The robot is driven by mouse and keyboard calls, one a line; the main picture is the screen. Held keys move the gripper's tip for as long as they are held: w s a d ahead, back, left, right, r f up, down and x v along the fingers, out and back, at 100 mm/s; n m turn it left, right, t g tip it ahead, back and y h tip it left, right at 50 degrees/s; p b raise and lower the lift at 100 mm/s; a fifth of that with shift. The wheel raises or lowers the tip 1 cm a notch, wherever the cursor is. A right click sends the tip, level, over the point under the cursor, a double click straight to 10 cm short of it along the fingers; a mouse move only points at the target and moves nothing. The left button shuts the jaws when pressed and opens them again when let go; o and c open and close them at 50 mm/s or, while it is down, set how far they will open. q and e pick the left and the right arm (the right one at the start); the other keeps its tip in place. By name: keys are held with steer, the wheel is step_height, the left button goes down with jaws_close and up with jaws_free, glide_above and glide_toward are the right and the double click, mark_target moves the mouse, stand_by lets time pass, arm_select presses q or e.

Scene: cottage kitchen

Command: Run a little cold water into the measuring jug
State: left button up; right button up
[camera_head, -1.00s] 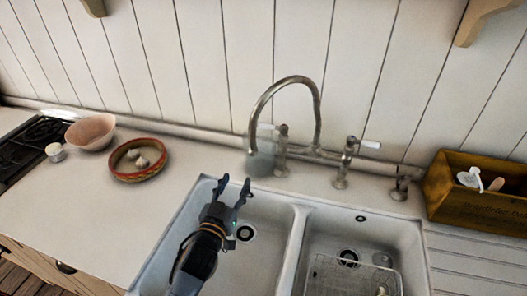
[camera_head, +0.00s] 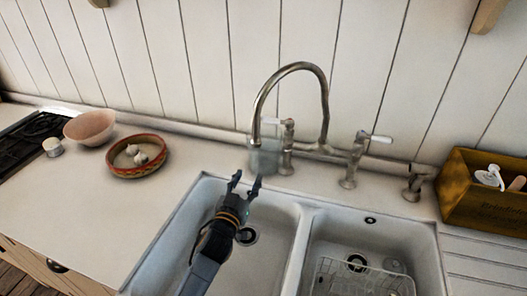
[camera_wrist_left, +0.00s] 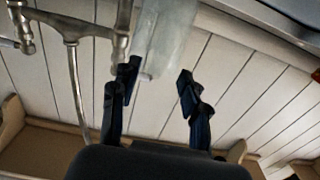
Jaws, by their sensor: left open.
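The measuring jug (camera_head: 264,162) is clear and see-through. It stands upright at the back of the sink, beside the left tap handle (camera_head: 286,148), with the end of the curved spout just above or in front of it. My left gripper (camera_head: 246,180) is open and empty over the left basin, just in front of and below the jug in the picture. In the left wrist view the jug (camera_wrist_left: 165,40) shows beyond the open fingers (camera_wrist_left: 158,72), roughly between their tips. I cannot tell if they touch it. The tap (camera_head: 322,105) has white levers. No water shows. My right gripper is not in view.
The white double sink (camera_head: 303,235) has a wire rack (camera_head: 345,275) in its right basin. A wooden box (camera_head: 470,205) stands at the right. A red-rimmed dish (camera_head: 125,170) with garlic, a pink bowl (camera_head: 88,127) and a hob (camera_head: 35,138) are at the left.

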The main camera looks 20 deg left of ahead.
mark_target(254, 165)
arm_select(q)
steer(key=shift+w, duration=1.1)
steer(key=shift+w+r+p, duration=0.1)
steer(key=shift+w+p, duration=0.2)
steer(key=shift+w, duration=0.15)
steer(key=w+p, duration=0.1)
steer(key=w, duration=0.3)
steer(key=shift+w+d, duration=0.1)
steer(key=shift+w, duration=0.15)
jaws_close()
